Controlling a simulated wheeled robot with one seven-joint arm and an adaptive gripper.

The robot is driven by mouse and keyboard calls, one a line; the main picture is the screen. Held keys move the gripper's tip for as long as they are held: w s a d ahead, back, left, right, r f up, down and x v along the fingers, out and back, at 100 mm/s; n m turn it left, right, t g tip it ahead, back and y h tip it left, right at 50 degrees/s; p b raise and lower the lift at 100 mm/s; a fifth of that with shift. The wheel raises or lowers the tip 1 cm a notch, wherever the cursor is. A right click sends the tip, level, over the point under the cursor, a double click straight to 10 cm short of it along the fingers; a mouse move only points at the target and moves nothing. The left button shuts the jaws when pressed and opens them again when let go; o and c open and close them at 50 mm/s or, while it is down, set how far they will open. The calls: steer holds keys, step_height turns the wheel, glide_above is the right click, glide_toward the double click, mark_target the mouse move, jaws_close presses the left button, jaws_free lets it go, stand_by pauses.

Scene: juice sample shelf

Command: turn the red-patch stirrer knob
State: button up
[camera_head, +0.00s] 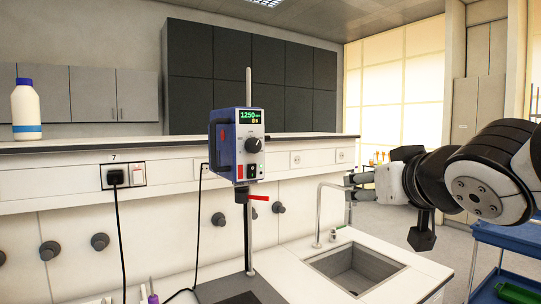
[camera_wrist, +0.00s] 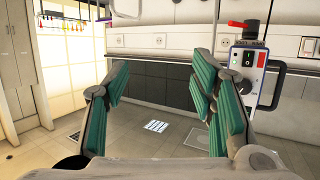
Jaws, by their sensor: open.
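The overhead stirrer (camera_head: 227,146) is a blue box with a pale front on an upright rod. Its dark round knob (camera_head: 254,145) sits below a green display reading 1250. A red patch (camera_head: 222,136) shows on its blue side. My gripper (camera_head: 353,187) is open and empty, well to the right of the stirrer and apart from it. The wrist view is upside down. There the stirrer's front (camera_wrist: 249,58) is at the upper right beside the right finger, with the knob (camera_wrist: 245,87) close to that finger. My gripper's green-padded fingers (camera_wrist: 160,75) are spread apart.
A sink (camera_head: 350,268) with a tall curved tap (camera_head: 318,215) lies below, between stirrer and gripper. A red clamp (camera_head: 258,197) sticks out under the stirrer. A white bottle (camera_head: 25,108) stands on the shelf. A blue cart (camera_head: 505,237) is at right.

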steer(key=w+a+r+n+t+y, duration=0.1)
steer(key=w+a+r+n+y, duration=0.3)
steer(key=a, duration=0.4)
steer(key=n+y+b, duration=0.1)
steer(key=y+b, duration=0.1)
steer(key=y, duration=0.2)
glide_toward(256, 147)
steer(key=shift+g, duration=0.3)
steer(key=x, duration=0.9)
steer(key=shift+d+r, duration=0.1)
steer(key=shift+r, duration=0.15)
steer(key=c, duration=1.1)
